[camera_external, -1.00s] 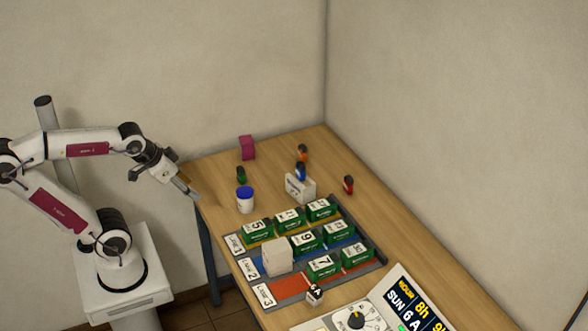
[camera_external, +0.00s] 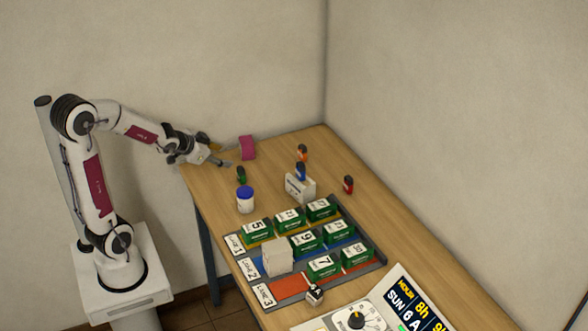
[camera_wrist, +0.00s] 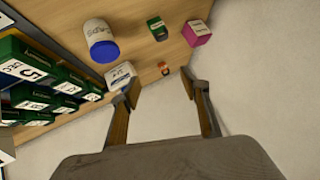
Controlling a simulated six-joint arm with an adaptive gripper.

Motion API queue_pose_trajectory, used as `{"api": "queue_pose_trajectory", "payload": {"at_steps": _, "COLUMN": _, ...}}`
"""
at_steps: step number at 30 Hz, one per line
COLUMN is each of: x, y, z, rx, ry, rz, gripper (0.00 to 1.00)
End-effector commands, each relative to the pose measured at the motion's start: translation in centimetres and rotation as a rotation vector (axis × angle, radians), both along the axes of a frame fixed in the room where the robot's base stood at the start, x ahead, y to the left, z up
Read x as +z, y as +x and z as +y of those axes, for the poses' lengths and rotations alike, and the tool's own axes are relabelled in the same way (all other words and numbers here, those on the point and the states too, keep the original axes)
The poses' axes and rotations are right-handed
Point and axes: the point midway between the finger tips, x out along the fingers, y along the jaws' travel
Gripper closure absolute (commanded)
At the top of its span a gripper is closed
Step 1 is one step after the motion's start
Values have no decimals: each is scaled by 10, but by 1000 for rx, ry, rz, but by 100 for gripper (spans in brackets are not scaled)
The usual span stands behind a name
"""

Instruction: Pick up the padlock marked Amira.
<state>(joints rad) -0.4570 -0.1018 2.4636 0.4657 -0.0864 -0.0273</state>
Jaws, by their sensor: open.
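Several small padlock-like pieces stand on the table: a green one (camera_external: 241,175), a blue one (camera_external: 300,172), an orange one (camera_external: 302,153) and a red one (camera_external: 348,184). No name on them is readable, so I cannot tell which is marked Amira. My gripper (camera_external: 222,155) is open and empty, above the table's back left corner, up and left of the green piece. In the wrist view, the green piece (camera_wrist: 157,29) lies beyond my open fingers (camera_wrist: 160,82), and the orange piece (camera_wrist: 164,68) shows between them, farther off.
A magenta box (camera_external: 248,147) stands just right of my gripper. A cup with a blue lid (camera_external: 245,204) and a white box (camera_external: 304,191) stand nearby. A lane tray (camera_external: 371,262) with green blocks and a dial panel (camera_external: 376,309) fill the front.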

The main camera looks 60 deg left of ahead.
Motion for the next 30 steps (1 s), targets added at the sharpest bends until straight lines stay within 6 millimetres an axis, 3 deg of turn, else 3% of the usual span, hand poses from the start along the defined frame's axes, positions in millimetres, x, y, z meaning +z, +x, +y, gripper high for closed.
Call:
{"api": "queue_pose_trajectory", "payload": {"at_steps": 15, "x": -57, "y": 33, "z": 54, "rx": -86, "ry": -16, "rz": -117, "gripper": 54}}
{"api": "queue_pose_trajectory", "payload": {"at_steps": 30, "x": -110, "y": 33, "z": 77, "rx": -168, "ry": -135, "rz": -291, "gripper": 54}}
